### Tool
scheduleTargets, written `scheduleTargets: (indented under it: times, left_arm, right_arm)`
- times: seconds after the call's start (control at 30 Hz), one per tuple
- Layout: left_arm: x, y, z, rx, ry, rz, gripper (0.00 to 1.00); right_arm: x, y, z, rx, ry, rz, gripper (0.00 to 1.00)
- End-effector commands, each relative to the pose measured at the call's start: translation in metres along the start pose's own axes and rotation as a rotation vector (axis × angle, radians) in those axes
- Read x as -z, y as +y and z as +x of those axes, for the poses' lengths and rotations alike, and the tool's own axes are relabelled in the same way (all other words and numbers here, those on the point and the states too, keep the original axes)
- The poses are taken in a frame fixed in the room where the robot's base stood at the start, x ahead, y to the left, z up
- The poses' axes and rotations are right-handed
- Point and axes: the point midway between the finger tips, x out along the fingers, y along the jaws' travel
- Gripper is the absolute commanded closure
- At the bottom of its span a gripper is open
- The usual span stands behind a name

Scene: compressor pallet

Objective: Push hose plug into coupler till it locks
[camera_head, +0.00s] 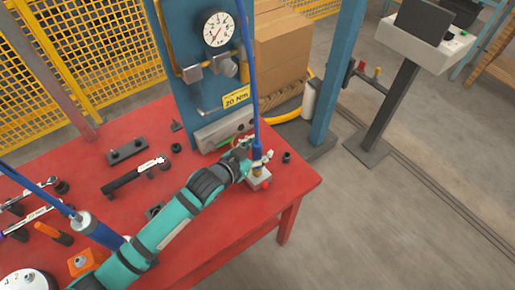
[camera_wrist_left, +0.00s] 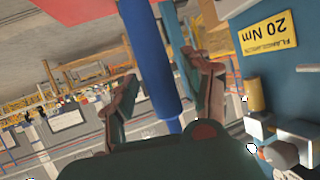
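The blue hose (camera_head: 250,80) hangs from above, down to the table's right end. My left gripper (camera_head: 249,160) is beside the plug end. In the left wrist view my left gripper's fingers (camera_wrist_left: 165,85) stand apart, one on each side of the blue hose (camera_wrist_left: 148,60), with visible gaps. My right gripper is not in view.
The red table (camera_head: 225,235) holds dark clamps, tools and a black bar (camera_head: 135,175). A blue panel with a pressure gauge (camera_head: 218,29) and a 20 Nm label (camera_head: 236,98) rises behind the hose.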

Motion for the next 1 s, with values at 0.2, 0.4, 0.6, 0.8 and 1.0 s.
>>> scheduleTargets:
  times: [0.2,0.4,0.6,0.8,1.0]
  left_arm:
    - [0.0,0.0,0.0,0.0,-0.001,0.0,0.48]
    - [-0.001,-0.001,-0.015,0.001,-0.001,0.0,0.48]
    - [-0.002,0.0,-0.057,0.0,-0.002,0.002,0.48]
    - [-0.001,0.0,-0.096,-0.001,-0.002,0.001,0.48]
    - [-0.001,0.0,-0.117,0.0,-0.001,0.001,0.48]
  right_arm:
    - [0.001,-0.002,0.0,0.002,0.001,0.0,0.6]
    - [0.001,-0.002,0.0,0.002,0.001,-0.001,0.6]
    - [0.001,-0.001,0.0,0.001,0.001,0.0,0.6]
    - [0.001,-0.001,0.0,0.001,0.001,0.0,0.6]
    - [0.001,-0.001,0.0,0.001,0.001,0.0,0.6]
